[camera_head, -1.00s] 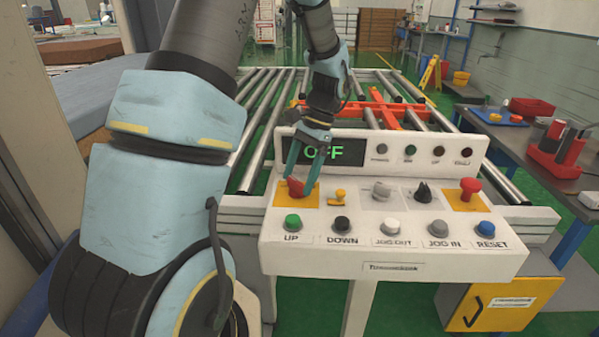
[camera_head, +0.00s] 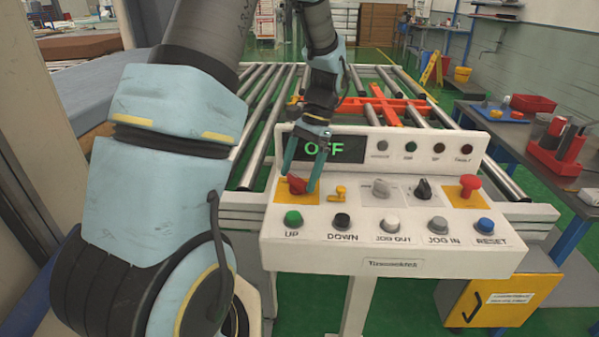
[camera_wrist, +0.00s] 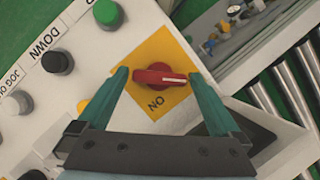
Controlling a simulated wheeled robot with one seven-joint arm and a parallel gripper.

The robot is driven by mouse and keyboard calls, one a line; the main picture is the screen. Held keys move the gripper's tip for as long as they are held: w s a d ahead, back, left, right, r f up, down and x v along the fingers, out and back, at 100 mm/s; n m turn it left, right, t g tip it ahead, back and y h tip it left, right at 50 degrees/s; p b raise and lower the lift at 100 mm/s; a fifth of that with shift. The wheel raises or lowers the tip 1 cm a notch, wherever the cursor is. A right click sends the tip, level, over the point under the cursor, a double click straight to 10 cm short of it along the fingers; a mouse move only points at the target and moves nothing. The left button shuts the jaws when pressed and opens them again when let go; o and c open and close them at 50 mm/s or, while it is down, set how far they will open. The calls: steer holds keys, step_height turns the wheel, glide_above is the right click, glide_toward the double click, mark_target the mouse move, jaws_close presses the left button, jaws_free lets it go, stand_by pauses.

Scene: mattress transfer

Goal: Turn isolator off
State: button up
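The isolator (camera_head: 297,185) is a red rotary knob on a yellow plate at the left of the white control panel. In the wrist view the red knob (camera_wrist: 155,76) lies across the picture, its white line pointing right. An "ON" label is printed on the plate below it in that view. In the head view my gripper (camera_head: 300,178) reaches down over the plate.
Below the isolator are the green UP button (camera_head: 293,217) and black DOWN button (camera_head: 342,220). A small yellow switch (camera_head: 340,192) is just right of the isolator. A red button (camera_head: 469,184) on another yellow plate is at the panel's right. A roller conveyor (camera_head: 255,125) lies behind.

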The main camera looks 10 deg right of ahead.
steer(key=b+v, duration=0.2)
steer(key=v, duration=0.8)
steer(key=shift+d+r, duration=0.15)
steer(key=shift+r, duration=0.2)
steer(key=s+a+f+n+t+h, duration=0.2)
steer(key=s+a+f+n, duration=0.2)
steer(key=a, duration=0.4)
steer(key=s+a+f+n+t+h, duration=0.1)
steer(key=s+a+f+n, duration=0.3)
steer(key=a, duration=0.5)
steer(key=s+n+t, duration=0.1)
steer(key=s, duration=0.1)
steer(key=shift+s+n+h, duration=0.25)
steer(key=shift+n+h, duration=0.15)
stand_by(0.4)
